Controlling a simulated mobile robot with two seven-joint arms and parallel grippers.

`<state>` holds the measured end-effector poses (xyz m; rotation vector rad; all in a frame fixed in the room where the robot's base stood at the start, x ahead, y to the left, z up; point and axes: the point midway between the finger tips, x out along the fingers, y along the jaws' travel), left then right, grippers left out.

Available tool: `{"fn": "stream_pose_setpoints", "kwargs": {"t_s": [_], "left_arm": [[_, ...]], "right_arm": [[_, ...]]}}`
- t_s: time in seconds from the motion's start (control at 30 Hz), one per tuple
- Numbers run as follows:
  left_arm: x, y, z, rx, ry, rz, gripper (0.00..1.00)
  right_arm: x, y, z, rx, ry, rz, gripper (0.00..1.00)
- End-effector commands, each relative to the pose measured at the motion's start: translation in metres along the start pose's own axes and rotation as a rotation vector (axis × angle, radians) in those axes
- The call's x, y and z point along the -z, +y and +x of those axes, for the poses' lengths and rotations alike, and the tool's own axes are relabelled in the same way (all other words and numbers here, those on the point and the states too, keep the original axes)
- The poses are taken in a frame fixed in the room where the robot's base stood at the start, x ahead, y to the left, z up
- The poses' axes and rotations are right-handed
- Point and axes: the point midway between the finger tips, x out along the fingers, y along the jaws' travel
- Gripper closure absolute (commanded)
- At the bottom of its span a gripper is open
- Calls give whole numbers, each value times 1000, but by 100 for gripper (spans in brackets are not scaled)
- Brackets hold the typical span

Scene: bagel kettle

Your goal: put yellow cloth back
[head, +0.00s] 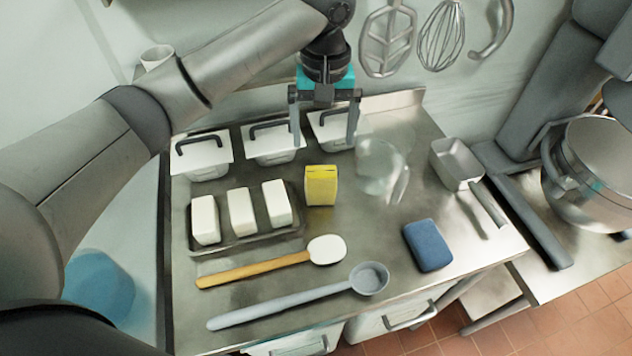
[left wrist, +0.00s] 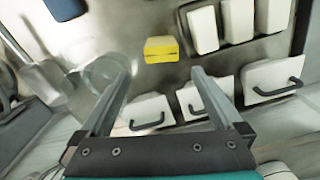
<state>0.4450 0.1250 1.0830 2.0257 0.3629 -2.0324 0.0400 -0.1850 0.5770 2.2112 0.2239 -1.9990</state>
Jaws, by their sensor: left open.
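The yellow cloth (head: 321,186) is a small folded block standing on the steel table, just right of the tray with white blocks. It also shows in the left wrist view (left wrist: 161,49), beyond the fingertips. My left gripper (head: 325,143) is open and empty, pointing down above the back of the table, behind the cloth and apart from it. Its two fingers also show in the left wrist view (left wrist: 158,77). My right gripper is not in view.
A tray (head: 246,242) holds white blocks (head: 242,212). White lidded tubs (head: 272,145) line the back. A clear jug (head: 381,167) stands right of the cloth.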

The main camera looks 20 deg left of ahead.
Motion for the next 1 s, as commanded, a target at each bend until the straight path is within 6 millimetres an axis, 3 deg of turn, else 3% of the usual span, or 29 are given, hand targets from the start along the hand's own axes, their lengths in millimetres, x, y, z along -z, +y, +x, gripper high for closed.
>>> {"fn": "stream_pose_setpoints", "kwargs": {"t_s": [0.1, 0.3, 0.57, 0.83, 1.0], "left_arm": [[0, -1, 30, 3, -2, 0, 0], [0, -1, 67, 1, 0, 0, 0], [0, -1, 86, 1, 2, 1, 0], [-3, -4, 125, 1, 1, 1, 0], [-3, -4, 133, 0, 4, 2, 0]], "right_arm": [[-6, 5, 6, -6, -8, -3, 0], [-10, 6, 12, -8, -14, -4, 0], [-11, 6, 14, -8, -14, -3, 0], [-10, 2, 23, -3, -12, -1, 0], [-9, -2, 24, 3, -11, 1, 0]]}}
